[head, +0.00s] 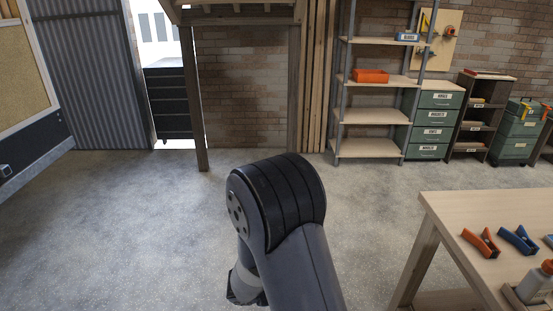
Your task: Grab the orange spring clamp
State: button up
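The orange spring clamp (480,242) lies on the light wooden table (445,208) at the lower right of the head view. A blue spring clamp (518,239) lies just to its right, a small gap apart. My arm rises in the middle of the view, well to the left of the table. My gripper is not in sight, so its state is hidden.
A bottle with an orange cap (535,282) stands at the table's near right, partly cut off. A shelf unit (365,151) with an orange bin (370,76) and green drawers (433,120) line the back wall. The concrete floor (110,215) at left is clear.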

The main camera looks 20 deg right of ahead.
aim_at(482, 245)
jog(key=i+l+z, duration=0.15)
jog(key=i+z, duration=0.55)
jog(key=z, duration=0.2)
jog(key=i+j+z, duration=0.1)
jog(key=i+z, duration=0.35)
jog(key=i+j+z, duration=0.2)
jog(key=z, duration=0.25)
jog(key=i+z, duration=0.35)
jog(key=i+j+z, duration=0.2)
jog(key=z, duration=0.15)
